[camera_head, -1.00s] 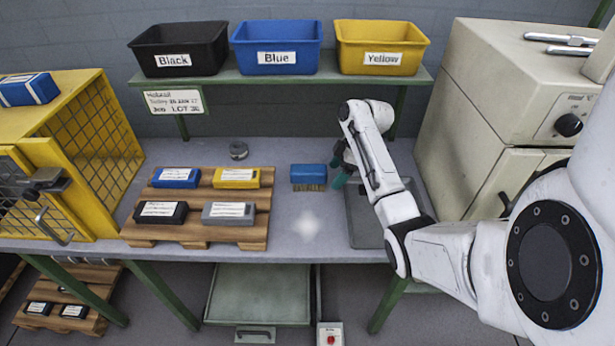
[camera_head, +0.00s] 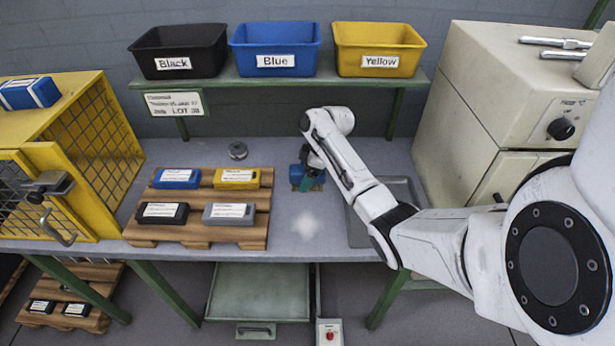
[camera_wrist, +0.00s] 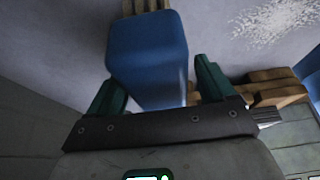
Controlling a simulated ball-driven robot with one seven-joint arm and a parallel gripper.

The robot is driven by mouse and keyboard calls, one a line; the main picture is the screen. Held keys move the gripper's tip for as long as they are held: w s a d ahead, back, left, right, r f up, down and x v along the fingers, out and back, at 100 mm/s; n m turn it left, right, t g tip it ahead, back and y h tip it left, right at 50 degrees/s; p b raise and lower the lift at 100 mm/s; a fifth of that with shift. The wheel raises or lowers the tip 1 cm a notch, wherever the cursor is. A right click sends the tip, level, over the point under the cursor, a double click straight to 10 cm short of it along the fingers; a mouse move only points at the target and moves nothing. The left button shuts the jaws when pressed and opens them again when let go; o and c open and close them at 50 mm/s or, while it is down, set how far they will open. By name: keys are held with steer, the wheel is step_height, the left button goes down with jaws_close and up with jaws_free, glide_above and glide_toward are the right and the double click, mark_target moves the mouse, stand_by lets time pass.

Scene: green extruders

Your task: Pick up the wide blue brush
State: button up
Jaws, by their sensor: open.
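The wide blue brush (camera_head: 296,174) lies on the grey bench to the right of the wooden pallet, partly hidden by my gripper and arm in the head view. In the wrist view the blue brush block (camera_wrist: 147,50) runs between the two green fingers, with its tan bristles at the top edge. My gripper (camera_head: 309,182) is at the brush, and it also shows in the wrist view (camera_wrist: 158,88). The fingers are open, one on each side of the block. I cannot tell whether either finger touches it.
A wooden pallet (camera_head: 195,234) holding blue, yellow, black and grey labelled blocks stands left of the brush. A grey tray (camera_head: 405,188) lies to the right. Black, blue and yellow bins (camera_head: 275,48) stand on the shelf behind. A small round metal piece (camera_head: 238,150) sits behind the pallet.

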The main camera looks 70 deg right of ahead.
mark_target(303, 169)
steer(key=shift+f, duration=0.25)
stand_by(0.5)
steer(key=c, duration=1.1)
steer(key=shift+r, duration=0.1)
steer(key=shift+r, duration=0.5)
step_height(303, 169, up, 3)
steer(key=shift+s+a+b, duration=0.1)
steer(key=shift+b, duration=0.3)
steer(key=shift+s+a+r+p, duration=1.1)
steer(key=shift+s+r, duration=0.45)
steer(key=shift+s, duration=0.5)
steer(key=shift+s+a+r+p, duration=1.05)
steer(key=shift+s+r, duration=0.55)
steer(key=shift+s, duration=0.45)
steer(key=shift+s+a+r+p, duration=0.95)
steer(key=shift+s+r+p, duration=0.45)
steer(key=shift+s, duration=0.65)
